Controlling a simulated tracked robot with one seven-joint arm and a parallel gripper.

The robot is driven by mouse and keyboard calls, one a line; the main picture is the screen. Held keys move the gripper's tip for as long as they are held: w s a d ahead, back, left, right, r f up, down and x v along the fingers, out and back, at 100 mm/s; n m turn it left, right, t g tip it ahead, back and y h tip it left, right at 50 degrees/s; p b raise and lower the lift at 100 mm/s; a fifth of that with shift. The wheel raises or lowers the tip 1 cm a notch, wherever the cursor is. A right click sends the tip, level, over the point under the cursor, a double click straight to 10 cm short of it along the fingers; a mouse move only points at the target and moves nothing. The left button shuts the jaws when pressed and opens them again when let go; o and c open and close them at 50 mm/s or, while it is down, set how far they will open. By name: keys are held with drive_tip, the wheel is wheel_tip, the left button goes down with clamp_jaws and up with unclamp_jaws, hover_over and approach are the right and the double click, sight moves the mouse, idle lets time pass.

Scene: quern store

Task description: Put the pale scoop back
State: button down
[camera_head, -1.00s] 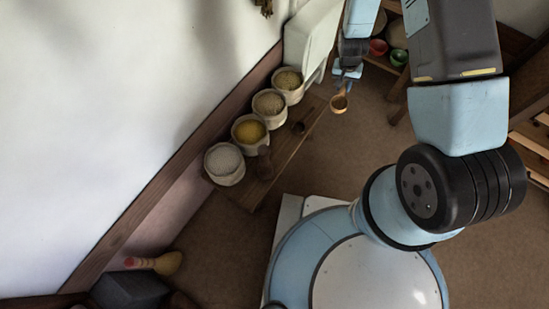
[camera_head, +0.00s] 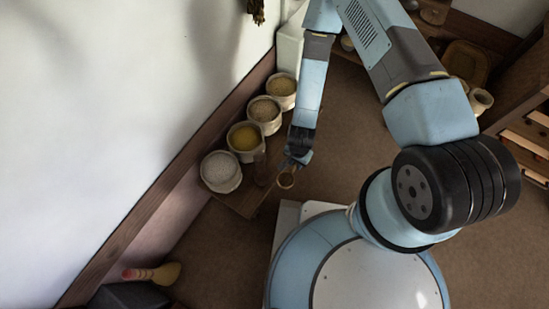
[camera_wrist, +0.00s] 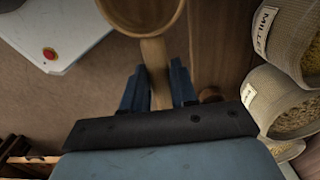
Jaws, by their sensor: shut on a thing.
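The pale wooden scoop (camera_head: 286,181) hangs in my gripper (camera_head: 297,160), beside the front edge of the low wooden bench (camera_head: 240,205). In the wrist view the fingers of my gripper (camera_wrist: 158,84) are shut on the handle of the scoop (camera_wrist: 155,60). Its round bowl is at the top of that view, partly cut off by the frame. The scoop looks clear of the bench, which runs just to its right in the wrist view (camera_wrist: 222,45).
Several grain sacks stand in a row along the wall, one with white contents (camera_head: 221,186) and one with yellow (camera_head: 245,153). A sack labelled millet (camera_wrist: 268,30) shows in the wrist view. A brown object (camera_head: 262,168) stands on the bench. Floor right of the bench is clear.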

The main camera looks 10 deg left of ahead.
drive_tip(key=w+a+f, duration=0.2)
drive_tip(key=w+f, duration=0.1)
drive_tip(key=w+a+f, duration=0.2)
drive_tip(key=w, duration=0.2)
drive_tip(key=w+a+f, duration=0.2)
drive_tip(key=w+f, duration=0.1)
drive_tip(key=shift+w+a+f, duration=0.25)
drive_tip(key=shift+a+f, duration=0.1)
drive_tip(key=shift+w+a+f, duration=0.15)
drive_tip(key=shift+w+f, duration=0.1)
drive_tip(key=shift+f, duration=1.65)
drive_tip(key=c, duration=0.9)
unclamp_jaws()
drive_tip(key=shift+r, duration=0.1)
wheel_tip(320, 180, up, 12)
drive_tip(key=shift+w+f, duration=0.1)
